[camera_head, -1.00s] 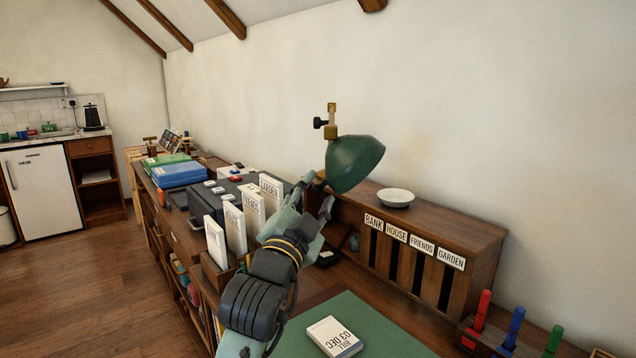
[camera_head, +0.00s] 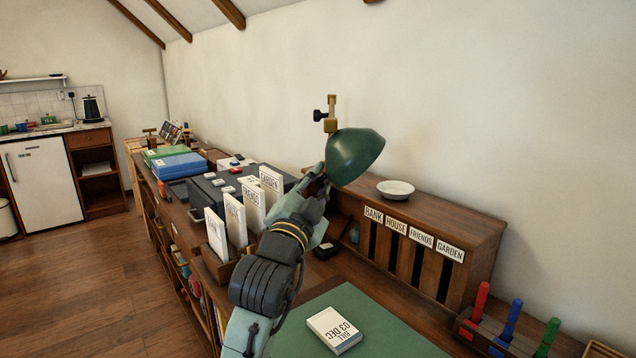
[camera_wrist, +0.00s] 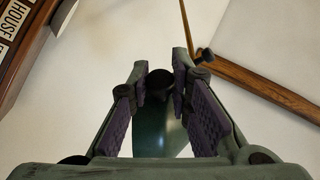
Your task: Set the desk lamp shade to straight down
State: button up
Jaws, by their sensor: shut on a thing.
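The desk lamp has a dark green dome shade (camera_head: 357,157) below a brass joint (camera_head: 331,122) with a black knob (camera_head: 318,115). The shade is tilted, its rim slanting from upper right to lower left, so it does not point straight down. My gripper (camera_head: 322,176) is at the shade's left edge. In the wrist view my gripper (camera_wrist: 164,78) has its purple-padded fingers on both sides of a small dark round knob (camera_wrist: 159,82), shut on it. The green shade (camera_wrist: 153,128) shows behind it, between the fingers. The lamp's lower stem is hidden by my arm.
A wooden sorter (camera_head: 430,225) with labelled slots stands right of the lamp, a white bowl (camera_head: 395,189) on top. Upright white cards (camera_head: 236,220) stand left of my arm. A white booklet (camera_head: 334,330) lies on the green mat (camera_head: 390,338). The space above the lamp is clear.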

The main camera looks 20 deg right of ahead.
grip_shut()
jog(key=shift+a, duration=0.15)
jog(key=shift+w+a+r+m+g+b, duration=0.1)
jog(key=shift+w+a+m+g+b, duration=0.2)
jog(key=shift+m, duration=0.5)
jog(key=w+a+r+m+g+b, duration=0.1)
jog(key=a+r+m+g, duration=0.1)
jog(key=a+r+m, duration=0.2)
jog(key=shift+w+a+r+m+g, duration=0.15)
jog(key=shift+a+m+g, duration=0.25)
jog(key=shift+m, duration=1)
